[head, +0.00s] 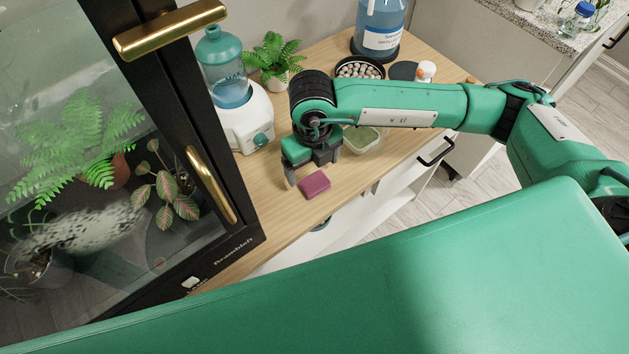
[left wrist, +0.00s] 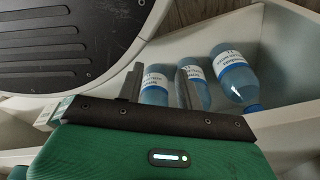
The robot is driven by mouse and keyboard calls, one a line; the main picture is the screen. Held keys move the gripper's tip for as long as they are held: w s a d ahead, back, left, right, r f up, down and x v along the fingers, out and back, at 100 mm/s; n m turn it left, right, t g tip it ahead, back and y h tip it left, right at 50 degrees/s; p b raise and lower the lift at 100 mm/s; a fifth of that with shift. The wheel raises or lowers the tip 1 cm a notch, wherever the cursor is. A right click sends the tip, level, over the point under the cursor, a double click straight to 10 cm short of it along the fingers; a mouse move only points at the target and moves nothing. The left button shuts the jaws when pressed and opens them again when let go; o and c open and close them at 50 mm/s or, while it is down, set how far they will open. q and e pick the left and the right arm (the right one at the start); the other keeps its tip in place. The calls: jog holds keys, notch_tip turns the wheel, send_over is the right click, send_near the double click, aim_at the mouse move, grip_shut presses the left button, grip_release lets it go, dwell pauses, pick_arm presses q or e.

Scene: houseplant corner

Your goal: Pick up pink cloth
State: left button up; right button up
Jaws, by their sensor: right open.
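The pink cloth (head: 314,185), a small folded block, lies on the wooden cabinet top (head: 285,222) near its front edge in the head view. My right gripper (head: 313,171) points down just behind and above the cloth, its fingers apart. The cloth appears outside the fingers, and I cannot tell whether they touch it. In the left wrist view, my left gripper (left wrist: 161,88) has its two fingers apart, with labelled blue bottles (left wrist: 155,86) beyond them. The left gripper does not show in the head view.
A glass plant cabinet (head: 150,130) with gold handles stands close on the left. A white dispenser with a blue tank (head: 245,130), a fern (head: 272,58), a tray of pebbles (head: 360,70) and a clear green container (head: 362,139) surround the right arm. Wood left of the cloth is bare.

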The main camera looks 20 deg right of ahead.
aim_at(314, 181)
jog(key=shift+s+d+f+p, duration=0.1)
jog(key=shift+f+p, duration=0.1)
jog(key=shift+f, duration=0.75)
jog(key=shift+s+f+p, duration=0.1)
jog(key=shift+f+p, duration=0.05)
jog(key=shift+f, duration=0.75)
jog(key=shift+s+d+f+p, duration=0.1)
jog(key=shift+f+p, duration=0.1)
jog(key=shift+f, duration=0.75)
pick_arm(q)
jog(key=s, duration=0.1)
jog(key=f, duration=0.1)
jog(key=s+a, duration=0.1)
jog(key=shift+s+f, duration=0.25)
jog(key=shift+s, duration=0.1)
pick_arm(e)
jog(key=shift+a, duration=0.1)
jog(key=c, duration=1)
jog(key=shift+r, duration=0.1)
jog(key=shift+c, duration=0.2)
